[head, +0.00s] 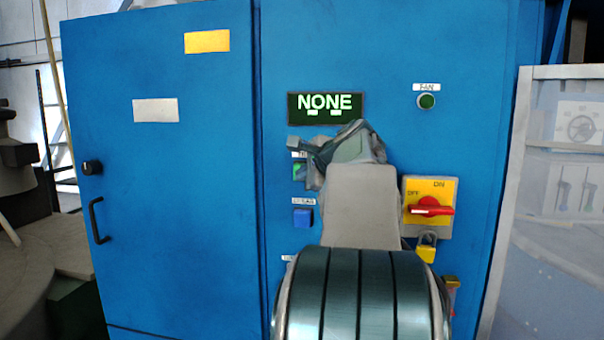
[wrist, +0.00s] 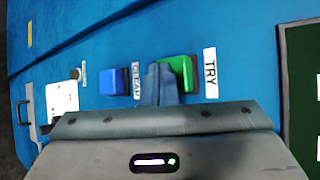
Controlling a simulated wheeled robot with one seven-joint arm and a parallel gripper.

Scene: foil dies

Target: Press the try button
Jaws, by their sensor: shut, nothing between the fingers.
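The try button (head: 299,172) is a green square push button on the blue cabinet front, partly hidden by my gripper in the head view. In the wrist view, the green button (wrist: 182,70) stands beside the white TRY label (wrist: 210,72). My gripper (head: 301,152) is shut and empty, in front of the panel at the button's upper right. In the wrist view, its closed fingertips (wrist: 161,72) overlap the left part of the green button. I cannot tell whether they touch it.
A blue button (head: 302,216) labelled CLEAR sits below the green one. A display (head: 326,107) above reads NONE. A green FAN button (head: 426,101) and a yellow switch plate (head: 430,205) with a red handle are to the right. The cabinet door (head: 170,230) at left is shut.

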